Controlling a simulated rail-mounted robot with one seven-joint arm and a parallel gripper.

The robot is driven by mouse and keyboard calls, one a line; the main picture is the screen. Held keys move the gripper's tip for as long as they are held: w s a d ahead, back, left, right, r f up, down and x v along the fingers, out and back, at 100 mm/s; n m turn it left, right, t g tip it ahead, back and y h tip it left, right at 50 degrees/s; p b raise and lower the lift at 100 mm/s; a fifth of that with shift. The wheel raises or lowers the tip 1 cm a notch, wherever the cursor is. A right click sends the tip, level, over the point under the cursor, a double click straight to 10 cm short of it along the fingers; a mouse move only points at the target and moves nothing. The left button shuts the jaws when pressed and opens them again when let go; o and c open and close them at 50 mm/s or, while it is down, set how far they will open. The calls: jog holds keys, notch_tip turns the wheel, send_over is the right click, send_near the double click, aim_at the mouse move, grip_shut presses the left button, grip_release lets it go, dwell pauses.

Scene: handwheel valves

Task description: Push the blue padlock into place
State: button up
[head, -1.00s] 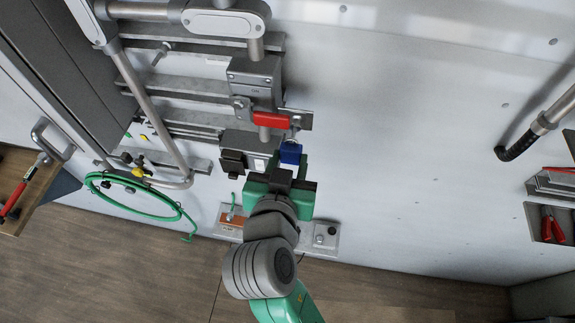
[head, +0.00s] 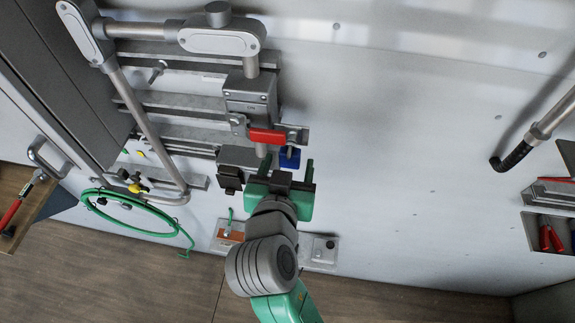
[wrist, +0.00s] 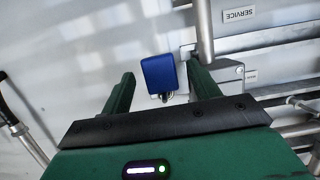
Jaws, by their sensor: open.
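The blue padlock (head: 290,159) hangs just under the metal hasp plate (head: 294,134), beside the red lever handle (head: 267,136). Its shackle is mostly hidden in the head view, and I cannot tell whether it is closed. My gripper (head: 288,165) is open just below, with its two green fingers apart on either side of the padlock. In the wrist view the padlock (wrist: 159,74) shows between the open fingers, with gaps on both sides. A bit of metal shows at its lower edge there.
A grey valve box (head: 249,95) and pipes stand above. A dark block (head: 229,178) sits left of my gripper. A green hose loop (head: 135,215) hangs at the left. The wall to the right is clear up to a pipe (head: 530,137).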

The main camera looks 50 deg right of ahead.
jog(key=b+v, duration=0.1)
jog(key=v, duration=0.7)
dwell(0.4)
jog(key=w+a+r+n+t+y+p, duration=0.1)
jog(key=w+a+r+n+t+p, duration=0.15)
jog(key=r, duration=0.35)
jog(key=w+a+r+n+t+y+p, duration=0.1)
jog(key=w+a+r+t, duration=0.3)
jog(key=r, duration=0.2)
jog(key=a+r+n+t+y+p, duration=0.1)
jog(key=a+r+n+t+y, duration=0.2)
jog(key=r, duration=0.6)
jog(key=a+r+n+t+y+p, duration=0.1)
jog(key=a+r+n+t+y, duration=0.2)
jog(key=a+r, duration=0.4)
jog(key=s+a+r+n+t+y+p, duration=0.1)
jog(key=a+r+n+t+y, duration=0.2)
jog(key=r, duration=0.8)
jog(key=a+t+y, duration=0.2)
jog(key=shift+a+t+p, duration=0.3)
jog(key=shift+t+p, duration=0.05)
